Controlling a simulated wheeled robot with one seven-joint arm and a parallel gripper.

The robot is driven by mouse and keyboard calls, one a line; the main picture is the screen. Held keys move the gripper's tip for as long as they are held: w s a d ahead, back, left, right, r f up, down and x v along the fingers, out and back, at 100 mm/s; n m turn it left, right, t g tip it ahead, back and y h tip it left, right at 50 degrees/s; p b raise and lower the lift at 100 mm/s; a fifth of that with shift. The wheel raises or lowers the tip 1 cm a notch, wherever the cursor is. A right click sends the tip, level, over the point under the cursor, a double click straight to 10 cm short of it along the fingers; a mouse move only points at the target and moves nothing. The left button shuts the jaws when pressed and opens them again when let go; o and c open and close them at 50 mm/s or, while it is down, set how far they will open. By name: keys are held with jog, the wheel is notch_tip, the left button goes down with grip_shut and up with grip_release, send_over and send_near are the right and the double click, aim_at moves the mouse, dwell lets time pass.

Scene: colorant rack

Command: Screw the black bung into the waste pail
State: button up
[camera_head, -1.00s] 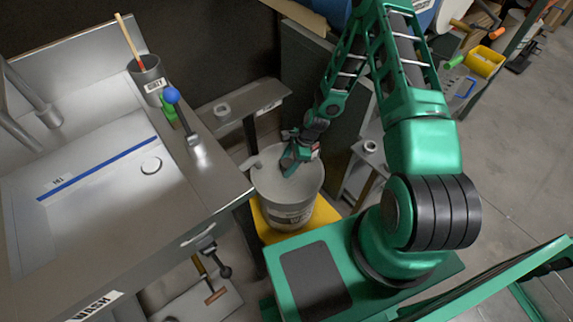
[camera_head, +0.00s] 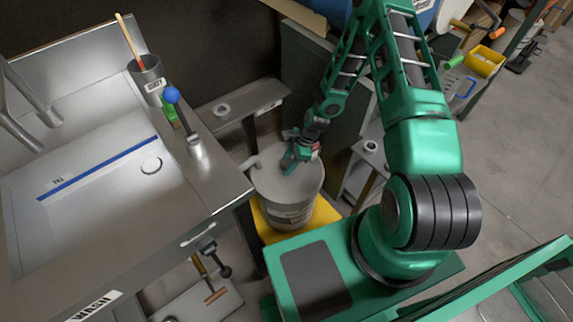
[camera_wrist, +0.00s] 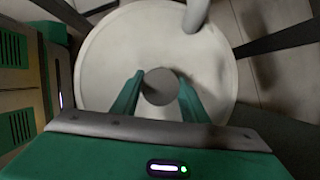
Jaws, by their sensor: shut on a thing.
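The waste pail (camera_head: 287,200) is a light grey bucket with a closed lid, standing on a yellow base beside the sink bench. Its round lid (camera_wrist: 120,45) fills the middle of the wrist view. My gripper (camera_head: 289,170) is low over the lid, pointing down. In the wrist view, its two green fingers (camera_wrist: 157,100) are shut on the black bung (camera_wrist: 159,86), which looks like a dark grey disc between the fingertips. The bung is over the lid. I cannot tell whether it sits in an opening, because the fingers and the bung hide what is beneath.
A pale pipe (camera_wrist: 195,14) rises at the lid's far edge. A small shelf (camera_head: 240,105) is behind. A grey stand (camera_head: 365,165) is close on the right.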

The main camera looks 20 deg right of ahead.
jog(key=m+t, duration=0.1)
jog(key=m, duration=0.2)
jog(key=m+t, duration=0.1)
jog(key=m, duration=0.2)
jog(key=shift+h, duration=0.4)
jog(key=shift+c, duration=0.2)
jog(key=shift+o, duration=0.2)
jog(key=m+h, duration=0.1)
jog(key=m, duration=0.1)
jog(key=m+t, duration=0.1)
jog(key=m, duration=0.2)
jog(key=shift+w+m+t+h, duration=0.1)
jog(key=shift+m+t+h, duration=0.2)
jog(key=shift+h, duration=0.1)
jog(key=o, duration=1)
jog(key=n+y, duration=0.1)
jog(key=n, duration=0.2)
jog(key=n+g+y, duration=0.1)
jog(key=n, duration=0.3)
jog(key=shift+g, duration=0.3)
jog(key=n+g, duration=0.1)
jog(key=n, duration=0.2)
jog(key=n+g, duration=0.1)
jog(key=n, duration=0.2)
jog(key=shift+a+n+g+y, duration=0.1)
jog(key=shift+n+g+y, duration=0.3)
